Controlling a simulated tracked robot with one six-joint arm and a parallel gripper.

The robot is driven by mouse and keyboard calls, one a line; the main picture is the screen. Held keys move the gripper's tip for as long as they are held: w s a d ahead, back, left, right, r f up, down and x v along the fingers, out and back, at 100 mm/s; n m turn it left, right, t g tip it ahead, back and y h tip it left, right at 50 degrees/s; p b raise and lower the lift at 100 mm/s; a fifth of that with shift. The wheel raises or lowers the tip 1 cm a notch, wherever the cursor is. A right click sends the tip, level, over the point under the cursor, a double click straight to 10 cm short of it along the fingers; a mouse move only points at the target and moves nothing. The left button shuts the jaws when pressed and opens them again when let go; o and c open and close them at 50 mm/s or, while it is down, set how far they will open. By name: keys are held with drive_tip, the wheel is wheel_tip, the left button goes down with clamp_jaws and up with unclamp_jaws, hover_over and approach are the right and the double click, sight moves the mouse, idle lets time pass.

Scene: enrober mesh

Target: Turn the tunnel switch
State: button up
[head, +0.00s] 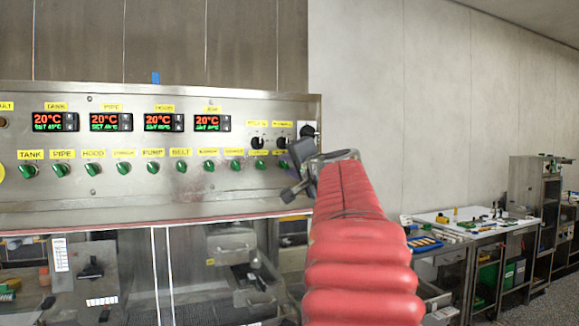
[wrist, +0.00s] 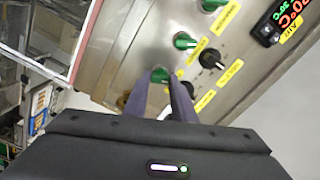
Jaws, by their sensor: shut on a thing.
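My gripper (head: 293,170) is at the right end of the row of green switches on the steel control panel (head: 200,194). In the wrist view its two dark fingers (wrist: 157,84) stand on either side of a green switch (wrist: 159,75), the last of the row, and are shut on it.
Black knobs (head: 257,142) sit just above the row's right end; they also show close to the fingers in the wrist view (wrist: 210,59). Red displays (head: 207,123) run along the panel top. A workbench (head: 470,226) with small parts stands at right.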

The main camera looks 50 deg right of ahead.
drive_tip(key=shift+w+f+n, duration=0.15)
drive_tip(key=shift+f+n, duration=0.1)
drive_tip(key=shift+n, duration=0.35)
drive_tip(key=o, duration=0.8)
drive_tip(key=shift+o, duration=1.3)
drive_tip(key=shift+r, duration=0.1)
drive_tip(key=shift+s, duration=0.2)
drive_tip(key=v, duration=1.3)
drive_tip(key=shift+s+a, duration=0.15)
drive_tip(key=shift+s, duration=0.05)
